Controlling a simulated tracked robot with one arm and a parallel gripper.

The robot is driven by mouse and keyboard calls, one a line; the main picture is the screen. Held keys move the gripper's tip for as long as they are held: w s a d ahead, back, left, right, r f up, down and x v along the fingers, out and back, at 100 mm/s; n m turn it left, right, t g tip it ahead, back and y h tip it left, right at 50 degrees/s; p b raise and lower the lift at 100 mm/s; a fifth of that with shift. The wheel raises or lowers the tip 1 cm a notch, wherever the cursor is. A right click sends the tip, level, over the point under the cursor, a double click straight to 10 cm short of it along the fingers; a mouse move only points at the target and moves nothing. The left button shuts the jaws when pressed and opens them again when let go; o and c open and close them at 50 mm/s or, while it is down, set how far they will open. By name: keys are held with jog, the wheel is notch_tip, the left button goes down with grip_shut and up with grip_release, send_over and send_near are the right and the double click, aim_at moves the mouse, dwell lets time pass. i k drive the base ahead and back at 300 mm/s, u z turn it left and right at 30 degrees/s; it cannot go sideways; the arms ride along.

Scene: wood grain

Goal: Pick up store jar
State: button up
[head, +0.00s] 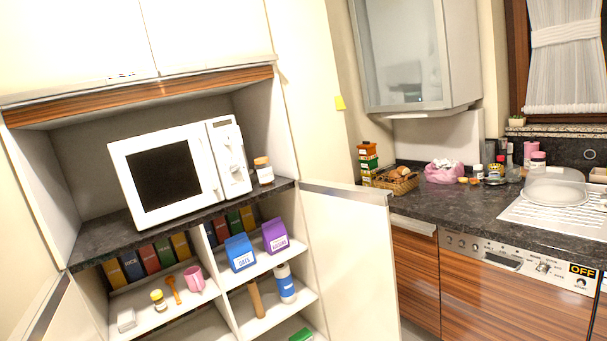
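A small jar (264,174) with a whitish body and a brown lid stands upright on the dark shelf, just right of the white microwave (172,172). It looks most like the store jar, though I cannot read any label. A smaller jar (158,300) with a yellow lid stands on the lower left shelf. My gripper is not visible in the head view.
An open cabinet door (352,262) juts out right of the shelves. The lower compartments hold books, a pink mug (195,279), a blue box (240,252), a purple box (275,236) and a bottle (285,283). The right counter (450,208) carries a basket (396,181) and a dish cover (557,185).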

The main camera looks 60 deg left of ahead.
aim_at(264, 173)
jog(key=u, duration=0.05)
jog(key=i, duration=0.6)
jog(key=u, duration=0.5)
jog(key=i, duration=1.3)
jog(key=u, duration=1.05)
jog(key=i, duration=1.35)
jog(key=u, duration=1)
jog(key=i, duration=0.6)
jog(key=u, duration=0.35)
